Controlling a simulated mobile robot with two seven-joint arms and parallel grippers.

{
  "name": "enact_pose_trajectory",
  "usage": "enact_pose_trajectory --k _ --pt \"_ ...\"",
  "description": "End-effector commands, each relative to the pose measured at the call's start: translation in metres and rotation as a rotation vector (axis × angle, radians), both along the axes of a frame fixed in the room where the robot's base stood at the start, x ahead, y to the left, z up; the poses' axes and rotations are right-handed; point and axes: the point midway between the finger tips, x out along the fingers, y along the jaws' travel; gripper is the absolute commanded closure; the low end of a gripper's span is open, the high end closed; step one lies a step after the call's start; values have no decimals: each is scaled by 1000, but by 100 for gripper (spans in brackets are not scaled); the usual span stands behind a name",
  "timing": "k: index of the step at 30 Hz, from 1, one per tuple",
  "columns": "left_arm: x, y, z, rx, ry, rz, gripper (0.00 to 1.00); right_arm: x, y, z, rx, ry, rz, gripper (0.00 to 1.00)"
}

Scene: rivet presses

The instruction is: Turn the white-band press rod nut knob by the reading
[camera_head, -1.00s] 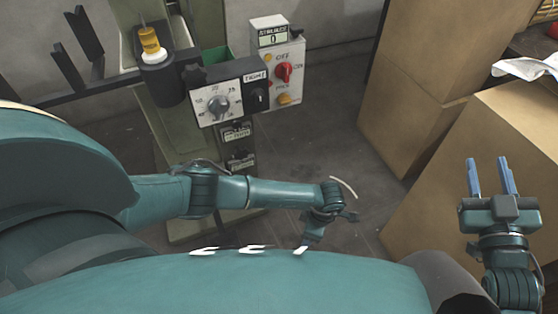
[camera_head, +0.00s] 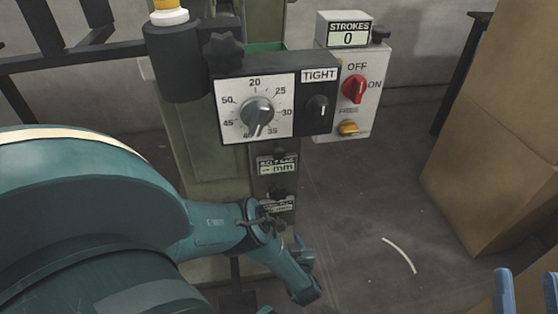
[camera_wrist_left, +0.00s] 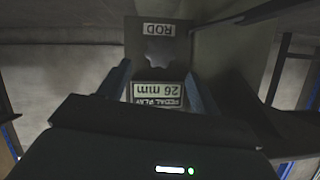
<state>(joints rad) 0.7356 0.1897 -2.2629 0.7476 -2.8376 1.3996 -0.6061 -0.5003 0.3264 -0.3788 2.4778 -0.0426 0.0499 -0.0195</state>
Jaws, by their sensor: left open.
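The press (camera_head: 270,95) has a yellow part with a white band (camera_head: 168,17) at its upper left. A plate with a star-shaped knob (camera_wrist_left: 158,52) fills the upper middle of the left wrist view. A label reading ROD (camera_wrist_left: 158,29) is above the knob, and an upside-down label reads PEDAL PLAY 26 mm (camera_wrist_left: 157,93). My left gripper (camera_wrist_left: 158,75) is open, its fingers either side of the knob in that view; contact cannot be told. My left arm hides part of the lower press in the head view. My right gripper (camera_head: 527,278) is open and empty at the bottom right.
Lower dark knobs and labels (camera_head: 277,165) sit on the column.

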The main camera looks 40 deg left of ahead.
Motion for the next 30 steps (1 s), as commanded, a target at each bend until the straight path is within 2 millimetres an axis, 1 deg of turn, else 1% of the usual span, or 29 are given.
enact_pose_trajectory --k 1,3,9,12,18,25,26,30 --pt "6 11 -10 3 -3 4 36 2 -1 1 -6 -55 1 64" --pt "14 22 -16 2 -3 3 36 3 -2 11 -14 -133 1 64" --pt "33 50 -29 0 -2 2 36 1 -4 36 -33 -330 3 64" --pt "40 59 -33 0 0 2 36 -1 -5 45 -41 -405 4 64" --pt "45 66 -34 -2 0 1 36 -5 -5 55 -47 -470 4 64" --pt "45 67 -34 -2 1 2 36 -5 -6 56 -47 -473 5 64" --pt "45 67 -34 -2 1 2 37 -5 -6 56 -46 -473 4 64" --pt "45 67 -34 -2 1 2 48 -5 -6 56 -47 -472 4 64"
